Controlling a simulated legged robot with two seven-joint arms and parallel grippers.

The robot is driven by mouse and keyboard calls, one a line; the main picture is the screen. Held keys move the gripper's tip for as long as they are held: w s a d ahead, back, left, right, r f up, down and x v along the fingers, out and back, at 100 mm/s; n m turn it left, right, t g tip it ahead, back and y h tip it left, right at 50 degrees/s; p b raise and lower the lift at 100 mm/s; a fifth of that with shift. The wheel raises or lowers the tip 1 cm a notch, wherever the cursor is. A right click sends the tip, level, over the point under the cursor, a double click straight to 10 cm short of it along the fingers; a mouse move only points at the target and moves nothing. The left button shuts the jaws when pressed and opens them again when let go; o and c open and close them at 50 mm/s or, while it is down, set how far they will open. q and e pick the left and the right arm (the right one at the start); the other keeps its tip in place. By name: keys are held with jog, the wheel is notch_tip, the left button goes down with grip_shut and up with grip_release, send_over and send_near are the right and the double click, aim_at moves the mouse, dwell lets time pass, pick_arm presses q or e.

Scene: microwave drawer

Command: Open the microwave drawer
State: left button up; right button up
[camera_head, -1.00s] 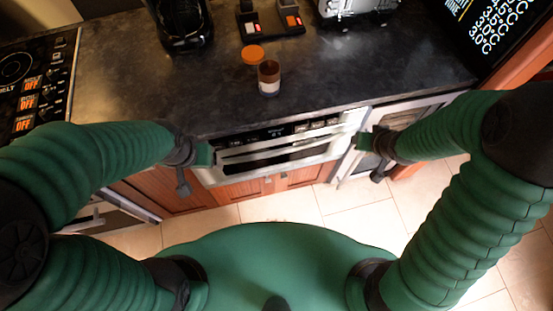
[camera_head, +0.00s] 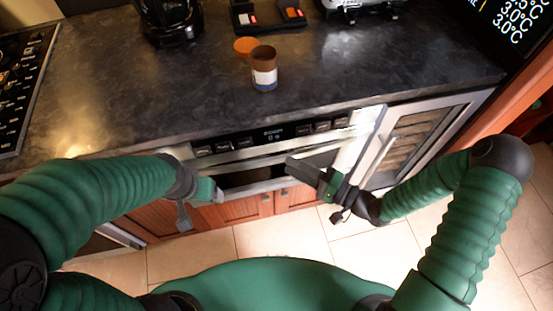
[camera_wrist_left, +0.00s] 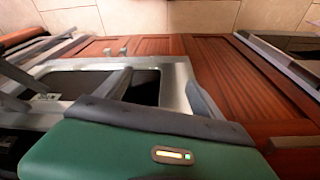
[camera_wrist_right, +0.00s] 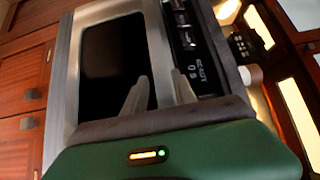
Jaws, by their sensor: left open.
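The microwave drawer is built in under the counter. Its dark control panel (camera_head: 270,135) is above a silver front with a dark window (camera_wrist_right: 108,65); I cannot tell whether the front stands slightly out. My right gripper (camera_head: 290,165) is in front of the drawer's right half. In the right wrist view its open fingers (camera_wrist_right: 157,85) lie either side of the silver strip between window and panel; contact is unclear. My left gripper (camera_head: 217,194) is low at the drawer's left side. In the left wrist view its fingers (camera_wrist_left: 160,92) are apart and empty, near the drawer front.
A brown-and-white jar (camera_head: 264,72) and an orange lid (camera_head: 246,45) are on the dark counter (camera_head: 330,65). A coffee maker (camera_head: 168,15) stands behind. A cooktop (camera_head: 20,85) is at left, a glass-fronted cabinet (camera_head: 420,130) at right. Wooden cabinet doors (camera_head: 250,208) are below the drawer.

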aim_at(279, 161)
jog(key=x, duration=0.5)
jog(key=shift+w+a, duration=0.1)
jog(key=shift+a, duration=0.45)
jog(key=shift+d, duration=0.3)
jog(key=c, duration=0.7)
grip_shut()
jog(key=shift+f, duration=0.15)
